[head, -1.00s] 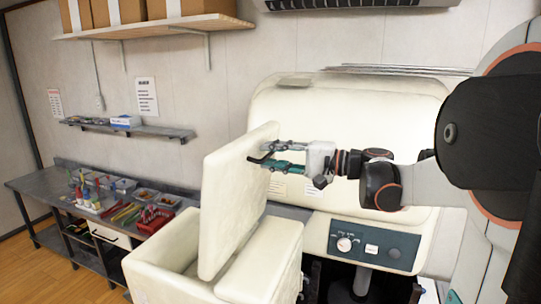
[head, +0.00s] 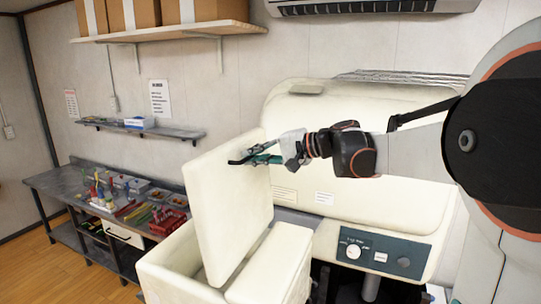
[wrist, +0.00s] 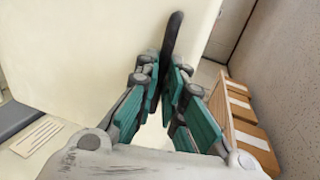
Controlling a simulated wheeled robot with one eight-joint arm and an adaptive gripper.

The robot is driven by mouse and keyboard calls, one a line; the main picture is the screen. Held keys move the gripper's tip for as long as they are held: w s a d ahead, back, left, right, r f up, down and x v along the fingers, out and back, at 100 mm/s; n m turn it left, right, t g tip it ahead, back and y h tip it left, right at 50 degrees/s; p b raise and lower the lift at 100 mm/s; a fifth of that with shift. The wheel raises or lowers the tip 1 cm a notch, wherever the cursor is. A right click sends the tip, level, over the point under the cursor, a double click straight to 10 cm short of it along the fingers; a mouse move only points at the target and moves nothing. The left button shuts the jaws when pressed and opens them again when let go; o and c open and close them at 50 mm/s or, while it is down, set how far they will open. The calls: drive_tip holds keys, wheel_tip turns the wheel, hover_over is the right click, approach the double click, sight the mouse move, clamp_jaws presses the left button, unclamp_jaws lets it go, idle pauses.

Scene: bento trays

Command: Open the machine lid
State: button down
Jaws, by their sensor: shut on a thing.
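The machine lid (head: 230,205) is a thick cream panel. It stands up steeply from the cream box-shaped machine (head: 272,265) in the head view, its top leaning slightly left. It fills much of the upper left of the wrist view (wrist: 80,50). My gripper (head: 252,158) is at the right side of the lid, near its top. In the wrist view its teal-padded fingers (wrist: 168,85) are closed around a dark, slim handle (wrist: 173,35) beside the lid's face. Most of the handle's lower part is hidden between the fingers.
A large cream machine (head: 340,120) with a dark control panel (head: 377,247) stands behind and to the right. A grey workbench (head: 60,180) with bottles and trays is at the left. Boxes sit on a wall shelf (head: 170,34) above. Open floor shows at lower left.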

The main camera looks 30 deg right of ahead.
drive_tip(key=shift+w+a+g+h, duration=0.3)
drive_tip(key=shift+w+a+g, duration=0.1)
drive_tip(key=shift+w+a, duration=0.45)
drive_tip(key=shift+d, duration=0.1)
drive_tip(key=c, duration=1.7)
unclamp_jaws()
drive_tip(key=shift+w, duration=0.1)
drive_tip(key=v, duration=0.7)
drive_tip(key=shift+d+r, duration=0.2)
